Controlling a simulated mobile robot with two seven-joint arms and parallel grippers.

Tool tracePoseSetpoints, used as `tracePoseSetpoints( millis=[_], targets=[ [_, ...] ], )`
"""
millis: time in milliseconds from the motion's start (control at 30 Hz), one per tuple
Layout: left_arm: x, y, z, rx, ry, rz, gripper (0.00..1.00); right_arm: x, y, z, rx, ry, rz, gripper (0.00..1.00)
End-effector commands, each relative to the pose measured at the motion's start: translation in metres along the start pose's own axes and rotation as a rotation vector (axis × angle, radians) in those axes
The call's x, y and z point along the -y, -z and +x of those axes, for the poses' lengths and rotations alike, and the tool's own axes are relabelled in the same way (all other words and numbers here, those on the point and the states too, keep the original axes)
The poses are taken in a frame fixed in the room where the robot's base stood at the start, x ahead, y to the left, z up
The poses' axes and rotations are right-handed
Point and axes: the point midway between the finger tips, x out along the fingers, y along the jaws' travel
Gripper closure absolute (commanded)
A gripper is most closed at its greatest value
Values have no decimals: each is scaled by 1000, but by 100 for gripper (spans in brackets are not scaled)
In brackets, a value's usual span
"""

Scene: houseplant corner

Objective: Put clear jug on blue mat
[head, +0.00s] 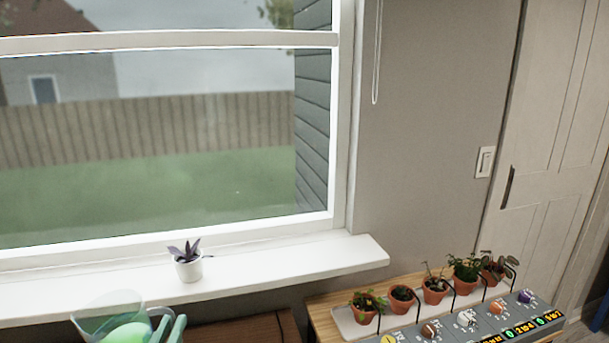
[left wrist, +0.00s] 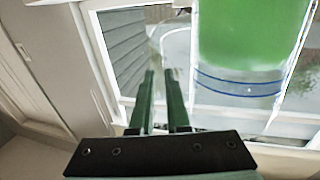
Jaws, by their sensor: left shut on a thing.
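The clear jug (head: 108,312), with green contents, shows at the bottom left of the head view, cut off by the lower edge. In the left wrist view the jug (left wrist: 240,84) is large at the upper right, with green contents and blue lines around its clear part. My left gripper (head: 168,326) is beside the jug at its handle side. In the left wrist view its two fingers (left wrist: 163,80) are close together, shut on the jug's handle. No blue mat shows in either view. My right gripper is not in view.
A small white pot (head: 188,268) with a purple plant stands on the white windowsill (head: 300,258). At the lower right, several terracotta pots (head: 435,290) stand on a white tray on a wooden table, behind a grey control panel (head: 465,322). A brown wooden surface (head: 240,330) lies below the sill.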

Motion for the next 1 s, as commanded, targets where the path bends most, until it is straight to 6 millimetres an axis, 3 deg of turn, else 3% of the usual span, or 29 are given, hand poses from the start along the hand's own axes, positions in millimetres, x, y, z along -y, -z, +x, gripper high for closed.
tracePoseSetpoints(
  millis=[100,333,767,1000],
  targets=[
    [0,-25,-14,4,-2,6,100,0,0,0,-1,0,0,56],
    [-4,-52,-34,9,-27,20,100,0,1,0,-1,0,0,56],
    [-5,-56,-38,4,-35,24,100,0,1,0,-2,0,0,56],
    [-15,-53,-35,8,-61,21,100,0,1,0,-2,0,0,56]
  ],
)
